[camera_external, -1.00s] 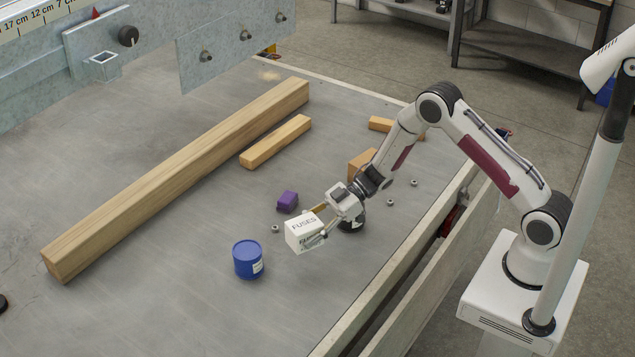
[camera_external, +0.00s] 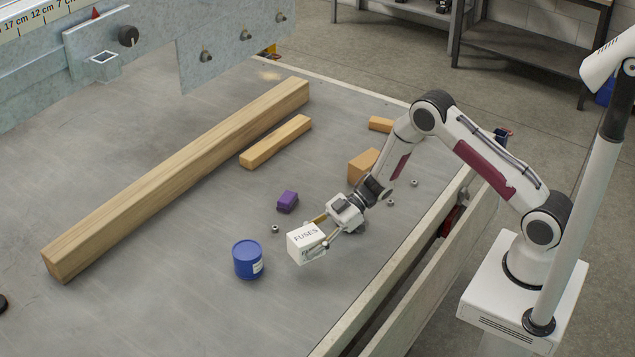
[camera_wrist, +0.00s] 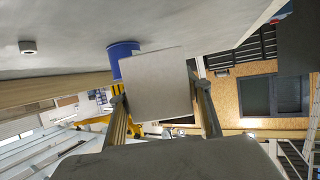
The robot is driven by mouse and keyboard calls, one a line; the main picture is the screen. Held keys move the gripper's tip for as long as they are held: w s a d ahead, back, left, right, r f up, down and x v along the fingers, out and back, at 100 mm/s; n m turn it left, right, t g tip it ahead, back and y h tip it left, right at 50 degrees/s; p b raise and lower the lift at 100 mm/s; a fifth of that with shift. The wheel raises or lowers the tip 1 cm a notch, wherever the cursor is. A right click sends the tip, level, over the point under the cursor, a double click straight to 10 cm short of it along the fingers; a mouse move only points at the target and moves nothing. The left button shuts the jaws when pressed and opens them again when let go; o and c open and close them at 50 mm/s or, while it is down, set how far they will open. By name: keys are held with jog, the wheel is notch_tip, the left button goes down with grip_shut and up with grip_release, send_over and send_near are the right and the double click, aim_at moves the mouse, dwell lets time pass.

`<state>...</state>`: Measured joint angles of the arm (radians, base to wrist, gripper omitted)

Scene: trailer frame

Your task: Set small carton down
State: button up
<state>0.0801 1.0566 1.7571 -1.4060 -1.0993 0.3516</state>
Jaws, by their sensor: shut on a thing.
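The small white carton (camera_external: 306,243), with FUSES printed on its top, is held by my gripper (camera_external: 321,231) over the grey trailer bed. My gripper is shut on the carton, with a finger on either side of it. The carton is roughly level and close to the bed; I cannot tell whether it touches. In the wrist view the carton (camera_wrist: 157,85) shows as a plain pale face between the two fingers (camera_wrist: 160,112).
A blue tub (camera_external: 247,260) stands just left of the carton. A purple block (camera_external: 288,202) and a nut (camera_external: 275,229) lie behind it. A long wooden beam (camera_external: 180,180) and shorter wood pieces (camera_external: 275,142) lie farther back. The bed in front of the carton is clear.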

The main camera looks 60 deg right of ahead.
jog(key=shift+f, duration=1.3)
jog(key=shift+f, duration=1.9)
jog(key=shift+f, duration=0.1)
jog(key=o, duration=1.2)
jog(key=v, duration=1.2)
